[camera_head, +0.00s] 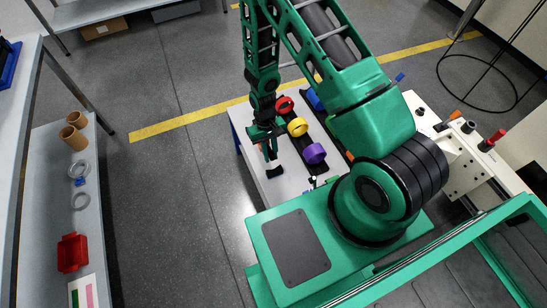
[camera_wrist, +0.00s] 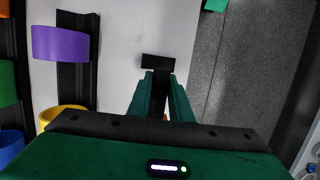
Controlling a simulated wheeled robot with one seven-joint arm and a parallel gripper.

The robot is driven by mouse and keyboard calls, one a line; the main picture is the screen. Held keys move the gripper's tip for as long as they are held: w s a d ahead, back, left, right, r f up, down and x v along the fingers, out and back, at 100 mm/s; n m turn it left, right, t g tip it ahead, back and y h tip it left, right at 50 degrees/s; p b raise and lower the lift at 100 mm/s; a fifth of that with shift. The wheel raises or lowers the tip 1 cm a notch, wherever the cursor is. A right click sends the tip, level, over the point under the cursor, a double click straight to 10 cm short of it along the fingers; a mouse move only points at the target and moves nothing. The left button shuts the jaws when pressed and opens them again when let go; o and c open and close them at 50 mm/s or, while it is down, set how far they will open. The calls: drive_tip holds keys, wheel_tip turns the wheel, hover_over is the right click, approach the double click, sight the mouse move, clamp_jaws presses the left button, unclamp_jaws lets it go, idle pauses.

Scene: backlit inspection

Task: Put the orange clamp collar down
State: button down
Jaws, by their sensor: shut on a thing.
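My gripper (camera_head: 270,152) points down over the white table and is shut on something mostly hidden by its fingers. A small orange patch, which I take for the orange clamp collar (camera_head: 260,147), shows at the fingers. In the wrist view my gripper (camera_wrist: 161,98) shows two green fingers with only a sliver of orange (camera_wrist: 165,117) low between them. A black piece (camera_wrist: 157,62) shows at and beyond the fingertips; I cannot tell whether it touches them. It cannot be seen whether the collar touches the table.
On the white table (camera_head: 251,170), a black rail beside my gripper bears red (camera_head: 284,104), yellow (camera_head: 298,127) and purple (camera_head: 315,153) rings. A second rail has more rings, one orange (camera_wrist: 4,10). A shelf (camera_head: 103,200) at left holds rings and a red tray (camera_head: 72,253).

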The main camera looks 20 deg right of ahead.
drive_tip(key=shift+w+d+f, duration=0.15)
drive_tip(key=shift+d+f, duration=0.05)
drive_tip(key=shift+d, duration=0.05)
drive_tip(key=shift+w+x, duration=0.2)
drive_tip(key=shift+x, duration=0.75)
drive_tip(key=shift+w+x, duration=0.25)
drive_tip(key=shift+x, duration=0.7)
drive_tip(key=c, duration=1.6)
unclamp_jaws()
drive_tip(key=shift+f, duration=0.1)
